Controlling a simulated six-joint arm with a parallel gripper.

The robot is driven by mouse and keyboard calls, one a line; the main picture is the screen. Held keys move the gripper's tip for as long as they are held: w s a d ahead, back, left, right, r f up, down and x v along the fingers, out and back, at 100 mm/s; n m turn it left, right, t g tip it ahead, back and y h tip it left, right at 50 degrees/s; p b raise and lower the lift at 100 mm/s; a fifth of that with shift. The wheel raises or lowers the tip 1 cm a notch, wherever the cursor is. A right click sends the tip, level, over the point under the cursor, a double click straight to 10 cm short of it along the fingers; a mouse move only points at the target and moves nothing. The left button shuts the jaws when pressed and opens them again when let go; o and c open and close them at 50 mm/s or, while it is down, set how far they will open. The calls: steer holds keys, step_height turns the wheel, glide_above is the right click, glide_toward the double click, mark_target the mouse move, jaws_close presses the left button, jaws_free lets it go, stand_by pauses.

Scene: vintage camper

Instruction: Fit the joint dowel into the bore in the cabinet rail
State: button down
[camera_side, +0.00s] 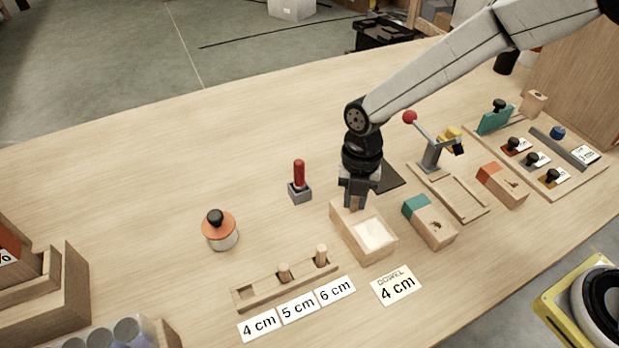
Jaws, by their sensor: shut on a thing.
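My gripper (356,203) points down over the back edge of a light wooden box (348,238) with a pale white filling. It is shut on the joint dowel, which is mostly hidden between the fingers. A dowel rack (262,289) stands at front centre, with dowels standing at its 5 cm (284,273) and 6 cm (321,256) places and an empty 4 cm place. A card (396,286) reads "DOWEL 4 cm". I cannot tell which is the cabinet rail.
A red-handled tool (299,182) and an orange-topped jar (219,231) stand left of my gripper. A clamp fixture with a red knob (432,150) stands behind the teal-ended block. A tool board (553,165) is at far right. The left tabletop is largely clear.

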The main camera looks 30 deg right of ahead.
steer(key=shift+s+f, duration=0.15)
steer(key=shift+f, duration=0.4)
steer(key=c, duration=0.6)
jaws_free()
steer(key=shift+o, duration=0.2)
step_height(320, 180, up, 13)
steer(key=w, duration=0.1)
steer(key=shift+w+d+r, duration=0.15)
steer(key=shift+w+d, duration=0.1)
steer(key=shift+d, duration=0.15)
steer(key=s+d+f+m+t, duration=0.2)
steer(key=s+d+m, duration=0.3)
steer(key=d+m, duration=0.4)
steer(key=s+d+f+m+t, duration=0.1)
steer(key=s+d+f+m, duration=0.3)
steer(key=d+m, duration=0.6)
steer(key=shift+s+f+m+t+h, duration=0.3)
steer(key=shift+s+m, duration=0.75)
steer(key=shift+m, duration=4.05)
steer(key=shift+r, duration=0.1)
